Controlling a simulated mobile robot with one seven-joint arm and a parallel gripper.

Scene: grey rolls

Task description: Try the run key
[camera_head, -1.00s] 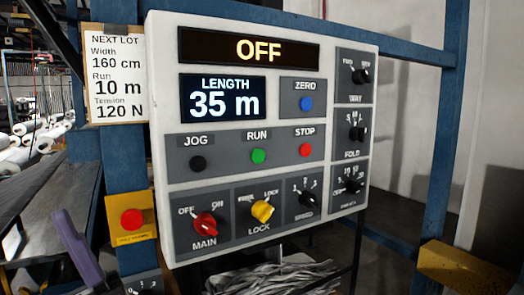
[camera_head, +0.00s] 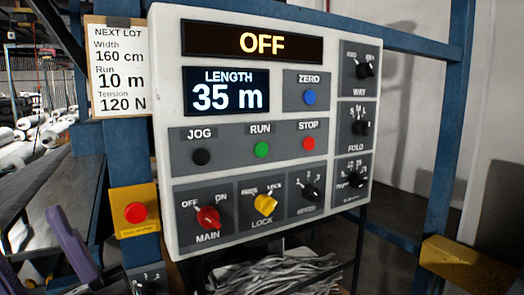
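The green RUN key (camera_head: 262,149) sits in the middle row of a white control panel (camera_head: 166,105), between the black JOG key (camera_head: 201,157) and the red STOP key (camera_head: 309,143). The display at the top (camera_head: 262,42) reads OFF. The screen below it (camera_head: 227,92) reads LENGTH 35 m. The red MAIN knob (camera_head: 208,217) stands below JOG, between OFF and ON marks; I cannot tell its exact setting. The yellow LOCK knob (camera_head: 266,205) is beside it. My gripper is not in view, and nothing touches the keys.
A blue ZERO key (camera_head: 310,97) and several black knobs are on the panel. A red button on a yellow box (camera_head: 135,213) is at left, below a NEXT LOT card (camera_head: 118,68). Blue frame posts (camera_head: 437,150) flank the panel. A yellow block (camera_head: 466,263) is at lower right.

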